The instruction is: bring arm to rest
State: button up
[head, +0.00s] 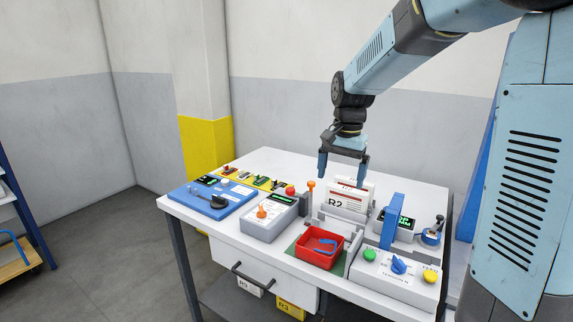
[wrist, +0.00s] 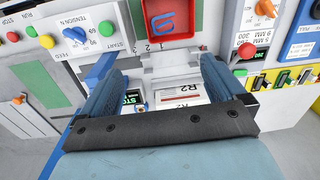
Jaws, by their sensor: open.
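My gripper (head: 343,172) hangs from my arm above the white table (head: 210,222), over its back middle part. Its two blue fingers are apart with nothing between them. In the wrist view my gripper (wrist: 158,80) is also open, its fingers spread above a white stack labelled R2 (wrist: 182,92). In the head view that R2 stack (head: 348,201) stands just below and behind the fingertips. I cannot tell the exact gap between the fingertips and the stack.
A red tray (head: 303,253) with a blue item sits at the table's front. A button box (head: 395,283), a grey box with an orange knob (head: 268,226) and a blue panel (head: 190,203) stand around it. A blue upright (head: 391,222) rises right of the gripper. Air above the table's left is clear.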

jog(key=s+d+r+n+t, duration=0.2)
jog(key=s+d+n, duration=0.1)
jog(key=s, duration=0.8)
jog(key=s+d+r+n+t, duration=0.3)
jog(key=s+d, duration=0.2)
jog(key=s, duration=0.7)
jog(key=shift+r+h, duration=0.3)
jog(key=shift+r, duration=0.05)
